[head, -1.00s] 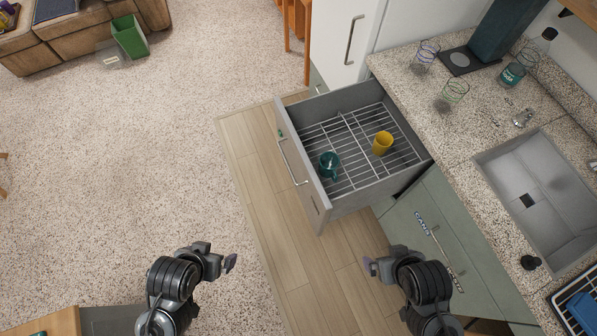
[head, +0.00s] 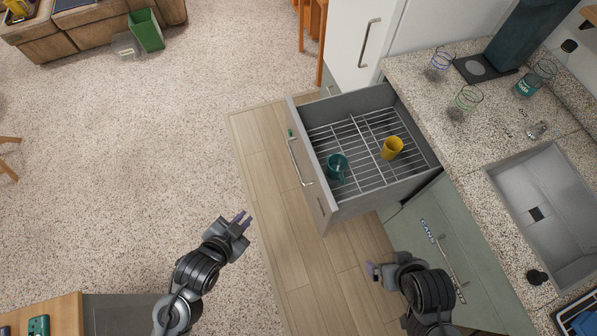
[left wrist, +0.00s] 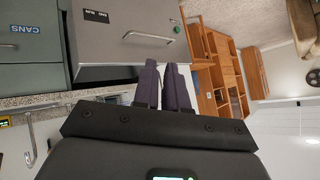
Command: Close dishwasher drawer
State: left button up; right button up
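The dishwasher drawer (head: 302,160) is pulled out from under the counter, with a grey front, a bar handle (head: 299,161) and a wire rack. A teal mug (head: 337,166) and a yellow cup (head: 392,148) stand on the rack. My left gripper (head: 243,217) is apart from the drawer, below and left of its front, with its two fingers close together and nothing between them. In the left wrist view the fingers (left wrist: 163,68) point toward the drawer front (left wrist: 120,22). My right gripper (head: 372,270) is below the drawer, beside the lower cabinet; its finger gap is hidden.
The cabinet labelled CANS (head: 432,240) is right of the drawer. The counter (head: 415,85) above holds wire-like glasses and a sink (head: 535,205). A tall white cabinet (head: 355,45) stands behind the drawer. The floor (head: 150,150) left of the drawer is clear.

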pick_arm(q)
jog(key=w+d+f+m+t+h+b, duration=0.1)
jog(key=d+f+m+h+b, duration=0.1)
jog(key=d, duration=0.1)
jog(key=w+d+f+m+h+b, duration=0.1)
jog(key=d+f+m+h+b, duration=0.1)
jog(key=f+m, duration=0.1)
jog(key=w+d+f+m+t+h+b, duration=0.1)
jog(key=w+d+f+m+h+b, duration=0.1)
jog(key=d, duration=0.1)
jog(key=shift+d+f+m+t+b, duration=0.15)
jog(key=shift+d+m+t+b, duration=0.15)
jog(key=shift+m+b, duration=0.1)
grip_shut()
jog(key=m+g+h+b, duration=0.65)
jog(key=m+b, duration=0.85)
jog(key=b, duration=1.4)
send_near(306, 170)
jog(key=shift+t+h, duration=0.65)
jog(key=shift+t, duration=0.1)
jog(key=d, duration=0.2)
jog(key=w+d+f, duration=0.1)
jog(key=d, duration=0.1)
jog(key=w+d, duration=0.1)
jog(key=d, duration=0.1)
jog(key=shift+w+d+f+b, duration=0.15)
jog(key=shift+f+b, duration=0.15)
jog(key=shift+f, duration=0.05)
